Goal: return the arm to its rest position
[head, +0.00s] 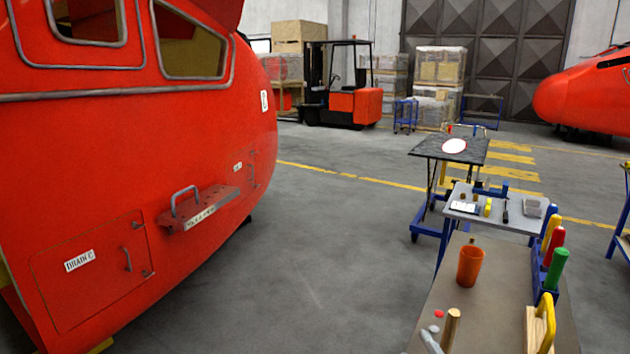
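Neither of my arms nor my grippers shows in the head view. A large red train nosecone (90,150) fills the left side. It carries a closed panel labelled DRAIN C (95,270) and an open, shelf-like red flap (198,208) with a grey handle.
A workbench (490,275) at the lower right holds an orange cup (469,266), colored-handled tools (556,268) and small items. Behind it stand a grey-topped cart (520,222) and a dark-topped cart (425,150). A forklift (355,103) is farther back. The middle floor is clear.

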